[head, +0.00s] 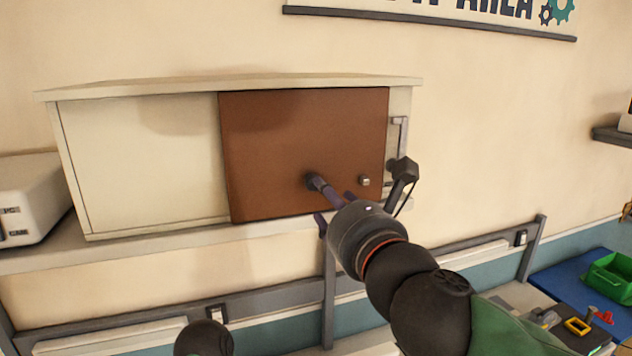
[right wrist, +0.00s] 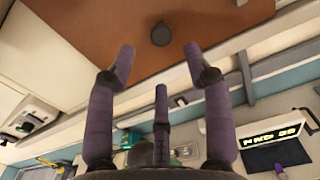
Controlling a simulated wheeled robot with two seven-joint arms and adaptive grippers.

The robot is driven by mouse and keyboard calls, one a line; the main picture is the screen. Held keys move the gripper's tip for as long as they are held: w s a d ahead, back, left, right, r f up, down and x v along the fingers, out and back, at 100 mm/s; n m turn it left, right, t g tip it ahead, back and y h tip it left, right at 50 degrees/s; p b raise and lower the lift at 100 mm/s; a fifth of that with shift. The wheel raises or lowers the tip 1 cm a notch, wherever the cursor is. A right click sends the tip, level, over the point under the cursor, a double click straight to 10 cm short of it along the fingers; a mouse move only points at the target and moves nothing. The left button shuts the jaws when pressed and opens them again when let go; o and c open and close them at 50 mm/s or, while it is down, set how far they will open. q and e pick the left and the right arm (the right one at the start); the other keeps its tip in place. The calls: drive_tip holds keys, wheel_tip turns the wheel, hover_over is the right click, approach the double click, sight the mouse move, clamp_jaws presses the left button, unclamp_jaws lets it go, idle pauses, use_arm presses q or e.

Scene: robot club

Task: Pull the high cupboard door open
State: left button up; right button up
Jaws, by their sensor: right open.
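The high cupboard (head: 140,155) is a pale box on a wall shelf. Its brown door (head: 290,125) covers the right part of the front and looks shut. A dark round knob (head: 312,181) sits low on the door; the right wrist view shows this knob (right wrist: 161,34) just beyond and between the fingertips. A small light fitting (head: 365,181) sits to its right. My right gripper (head: 331,203), with purple fingers, is in front of the door's lower part; its spread fingers (right wrist: 158,62) are open and empty. Whether they touch the door is unclear. My left gripper is out of view.
A grey bracket (head: 400,135) is at the cupboard's right end. A white device (head: 30,198) stands left of the cupboard. A grey rail (head: 265,292) runs below the shelf. A green bin (head: 610,280) sits on a blue surface at lower right.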

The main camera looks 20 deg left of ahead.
sight(314, 156)
drive_tip(key=x, duration=0.8)
clamp_jaws()
